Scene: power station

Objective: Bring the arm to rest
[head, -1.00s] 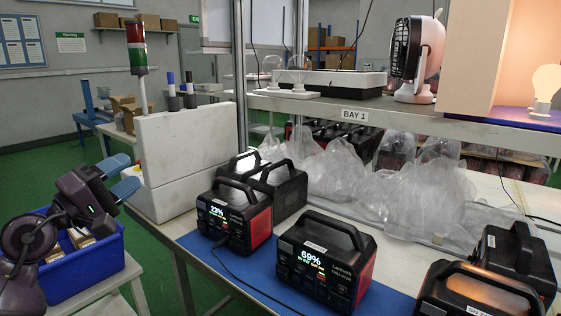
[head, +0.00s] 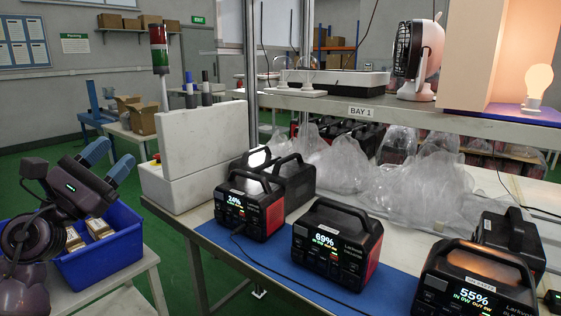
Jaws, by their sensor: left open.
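My left gripper (head: 110,164) is at the left of the head view, above the blue crate (head: 118,258). Its two blue-grey fingers stand apart with nothing between them, pointing up and to the right. My right gripper is not in view. Black and red power stations stand on the blue mat (head: 275,268): one reads 24% (head: 250,208), one reads 69% (head: 337,243), and one at the front right reads 55% (head: 474,282). Small boxes (head: 98,228) lie inside the blue crate.
The crate sits on a light side table (head: 125,300), apart from the main bench. A white box-shaped unit (head: 195,150) and a signal tower (head: 160,55) stand at the bench's left end. Clear bags (head: 430,190) lie under the shelf with a fan (head: 417,55) and a lit bulb (head: 538,85).

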